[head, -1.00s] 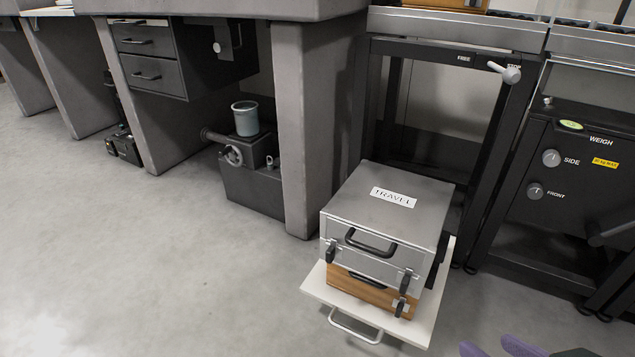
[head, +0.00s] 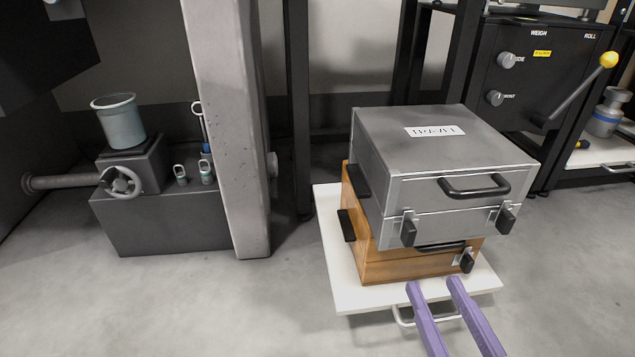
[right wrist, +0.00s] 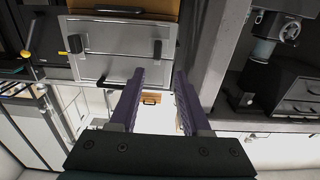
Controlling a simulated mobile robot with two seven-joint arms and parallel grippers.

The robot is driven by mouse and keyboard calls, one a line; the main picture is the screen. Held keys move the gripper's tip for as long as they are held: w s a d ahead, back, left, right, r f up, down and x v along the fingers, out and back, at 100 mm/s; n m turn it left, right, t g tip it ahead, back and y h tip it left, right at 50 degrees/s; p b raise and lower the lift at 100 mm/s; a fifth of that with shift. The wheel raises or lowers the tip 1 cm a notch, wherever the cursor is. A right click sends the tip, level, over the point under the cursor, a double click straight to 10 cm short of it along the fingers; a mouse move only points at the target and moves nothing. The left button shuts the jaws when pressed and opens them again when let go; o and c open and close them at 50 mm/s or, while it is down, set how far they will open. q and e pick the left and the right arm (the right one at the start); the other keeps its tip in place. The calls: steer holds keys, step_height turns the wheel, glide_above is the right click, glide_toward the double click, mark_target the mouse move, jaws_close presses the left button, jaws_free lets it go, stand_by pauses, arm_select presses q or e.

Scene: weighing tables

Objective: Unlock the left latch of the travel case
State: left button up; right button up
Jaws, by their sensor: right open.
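The grey metal travel case (head: 435,150), labelled TRAVEL, lies on a wooden case (head: 390,265). Its front has a black handle (head: 475,187). The left latch (head: 408,230) and right latch (head: 506,218) sit below it; I cannot tell whether they are locked. My right gripper (head: 433,285) has purple fingers, open and empty, in front of and below the left latch, apart from the cases. The upside-down right wrist view shows the travel case front (right wrist: 110,60) beyond the open fingers (right wrist: 159,72), with the left latch (right wrist: 158,50) in line with them. My left gripper is not in view.
The cases stand on a white board (head: 340,285) with a metal handle. The wooden case has its own latch (head: 467,262). A grey pillar (head: 233,130) stands to the left, a black weighing panel (head: 530,75) behind right. Floor at front left is clear.

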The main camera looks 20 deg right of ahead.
mark_target(413, 236)
steer(key=b+x, duration=0.3)
steer(key=x, duration=0.5)
steer(key=shift+w+d, duration=0.1)
steer(key=shift+w, duration=0.1)
steer(key=shift+d, duration=0.2)
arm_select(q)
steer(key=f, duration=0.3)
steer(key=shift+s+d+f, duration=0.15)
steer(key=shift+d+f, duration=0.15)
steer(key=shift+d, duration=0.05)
arm_select(e)
steer(key=shift+a, duration=0.1)
steer(key=c, duration=0.3)
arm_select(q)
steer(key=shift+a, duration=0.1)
arm_select(e)
jaws_close()
